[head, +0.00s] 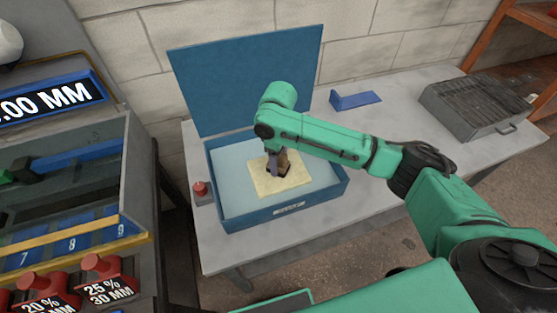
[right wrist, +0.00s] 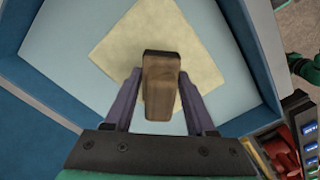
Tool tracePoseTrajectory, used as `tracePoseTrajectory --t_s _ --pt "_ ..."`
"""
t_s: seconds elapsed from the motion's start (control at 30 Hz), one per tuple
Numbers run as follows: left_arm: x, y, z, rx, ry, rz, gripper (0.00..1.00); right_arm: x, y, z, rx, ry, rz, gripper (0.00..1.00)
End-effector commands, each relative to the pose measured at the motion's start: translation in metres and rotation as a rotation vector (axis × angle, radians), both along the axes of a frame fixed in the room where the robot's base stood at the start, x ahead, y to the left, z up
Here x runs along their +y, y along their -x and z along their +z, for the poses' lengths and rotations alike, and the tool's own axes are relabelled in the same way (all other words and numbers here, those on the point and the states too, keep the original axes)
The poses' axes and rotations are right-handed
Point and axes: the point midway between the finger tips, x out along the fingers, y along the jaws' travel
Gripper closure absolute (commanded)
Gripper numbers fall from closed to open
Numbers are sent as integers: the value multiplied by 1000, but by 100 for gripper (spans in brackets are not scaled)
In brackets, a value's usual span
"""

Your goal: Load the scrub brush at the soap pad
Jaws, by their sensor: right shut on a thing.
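The soap pad (head: 298,180) is a pale yellow square lying flat on the light blue floor of an open blue box (head: 285,211). It also shows in the right wrist view (right wrist: 207,63). My right gripper (head: 276,170) points down over the middle of the pad. It is shut on the scrub brush, whose wooden block (right wrist: 161,80) sits between the two purple-grey fingers in the right wrist view. The brush's underside is mostly hidden, so I cannot tell whether it touches the pad. My left gripper is out of view.
The box's raised lid (head: 245,75) stands behind the pad. A red-knobbed item (head: 200,190) is at the box's left. A blue bracket (head: 355,100) and a metal grill tray (head: 475,108) are on the grey table (head: 400,112). A rack (head: 75,200) stands left.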

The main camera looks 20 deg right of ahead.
Motion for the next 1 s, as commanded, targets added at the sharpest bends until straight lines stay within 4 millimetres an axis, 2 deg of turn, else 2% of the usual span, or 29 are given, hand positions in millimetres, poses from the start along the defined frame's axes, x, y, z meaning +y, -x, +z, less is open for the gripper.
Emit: tracePoseTrajectory --t_s 1.0 --pt "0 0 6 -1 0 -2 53 0 0 0 0 0 0 89"
